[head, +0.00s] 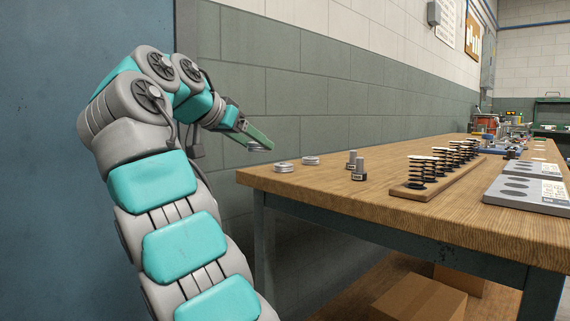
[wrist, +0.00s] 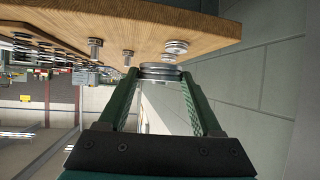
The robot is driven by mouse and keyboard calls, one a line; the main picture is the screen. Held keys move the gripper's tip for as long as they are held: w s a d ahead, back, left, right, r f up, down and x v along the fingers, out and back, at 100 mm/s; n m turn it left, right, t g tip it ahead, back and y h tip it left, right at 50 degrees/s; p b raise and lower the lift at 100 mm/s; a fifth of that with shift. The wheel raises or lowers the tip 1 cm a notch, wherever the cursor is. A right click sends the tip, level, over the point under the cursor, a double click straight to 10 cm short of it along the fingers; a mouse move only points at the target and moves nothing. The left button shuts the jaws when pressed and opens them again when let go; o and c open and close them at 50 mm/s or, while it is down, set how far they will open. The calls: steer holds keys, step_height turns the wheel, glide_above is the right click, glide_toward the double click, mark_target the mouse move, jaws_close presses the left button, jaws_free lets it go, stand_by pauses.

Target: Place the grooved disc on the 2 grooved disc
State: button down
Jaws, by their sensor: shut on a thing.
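In the wrist view the held disc (wrist: 160,70) sits between the two green fingertips. On the table near that corner is a low silvery grooved disc stack (head: 284,167), apparently two discs. A second silvery disc piece (head: 311,160) lies just behind and right of it; its layers are too small to count. The wrist view shows disc pieces (wrist: 176,47) on the table past the fingertips, partly overlapped by the held disc.
The wooden table (head: 335,188) also bears small metal cylinders (head: 358,172), a wooden rack (head: 425,190) of black springs and grey plates with round recesses (head: 530,192). A green-grey block wall (head: 320,95) runs behind. Cardboard boxes (head: 420,300) are below.

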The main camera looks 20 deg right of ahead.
steer(key=p, duration=0.7)
glide_above(279, 164)
steer(key=shift+w+f, duration=0.2)
steer(key=shift+f, duration=0.3)
steer(key=shift+w+d+f, duration=0.1)
steer(key=shift+f, duration=0.05)
step_height(279, 164, down, 4)
steer(key=b, duration=0.3)
steer(key=shift+r+b, duration=0.25)
steer(key=shift+b, duration=0.05)
steer(key=shift+f, duration=0.2)
steer(key=shift+c, duration=0.3)
jaws_free()
steer(key=shift+r, duration=0.1)
